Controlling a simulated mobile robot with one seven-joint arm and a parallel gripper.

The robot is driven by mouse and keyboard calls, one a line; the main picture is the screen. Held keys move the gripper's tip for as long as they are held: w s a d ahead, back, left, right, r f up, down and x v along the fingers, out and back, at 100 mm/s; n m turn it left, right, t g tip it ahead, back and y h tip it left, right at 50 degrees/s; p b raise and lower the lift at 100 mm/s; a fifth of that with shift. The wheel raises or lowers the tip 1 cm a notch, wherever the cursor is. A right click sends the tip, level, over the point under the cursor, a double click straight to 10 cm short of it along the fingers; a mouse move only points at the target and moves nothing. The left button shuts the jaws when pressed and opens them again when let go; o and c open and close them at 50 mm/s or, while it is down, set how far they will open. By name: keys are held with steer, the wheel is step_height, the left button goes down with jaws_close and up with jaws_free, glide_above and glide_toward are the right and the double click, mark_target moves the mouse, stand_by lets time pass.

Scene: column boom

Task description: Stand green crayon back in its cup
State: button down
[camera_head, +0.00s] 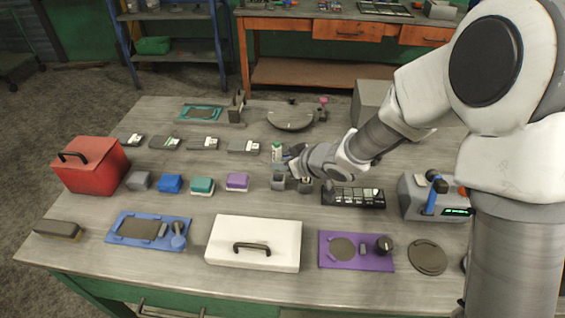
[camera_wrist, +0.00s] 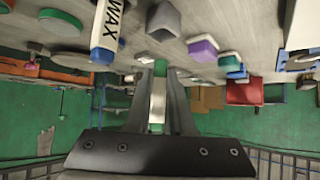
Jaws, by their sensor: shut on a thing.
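My gripper (camera_wrist: 158,72) is shut on the green crayon (camera_wrist: 157,98), which has green ends and a white middle. In the head view the crayon (camera_head: 277,153) looks upright at my gripper's tip (camera_head: 286,158), just behind a small grey block-like holder (camera_head: 278,182). That holder also shows in the wrist view (camera_wrist: 163,21), beyond the fingertips and apart from the crayon. It may be the cup; its opening is not clear. A white stick marked WAX (camera_wrist: 107,30), with a dark blue end, stands out at the upper left of the wrist view.
A purple block (camera_head: 237,181), a teal one (camera_head: 202,186) and a blue one (camera_head: 171,184) stand left of the grey holder. A white lidded box (camera_head: 225,238) is in front. A black tray (camera_head: 353,196) lies to the right, below my arm. Flat grey plates (camera_head: 243,147) lie behind left.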

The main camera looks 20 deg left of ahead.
steer(key=shift+f+b, duration=1.9)
steer(key=shift+f, duration=0.65)
steer(key=shift+s+d+f+b, duration=0.15)
steer(key=shift+d+f+b, duration=0.15)
steer(key=shift+f, duration=0.15)
steer(key=c, duration=0.8)
jaws_free()
steer(key=shift+s+f, duration=0.1)
steer(key=shift+o, duration=0.5)
steer(key=shift+d+r, duration=0.25)
steer(key=p+v, duration=0.6)
steer(key=v, duration=1.1)
steer(key=shift+a+r+p, duration=0.2)
steer(key=shift+r+p, duration=0.1)
steer(key=shift+r, duration=0.1)
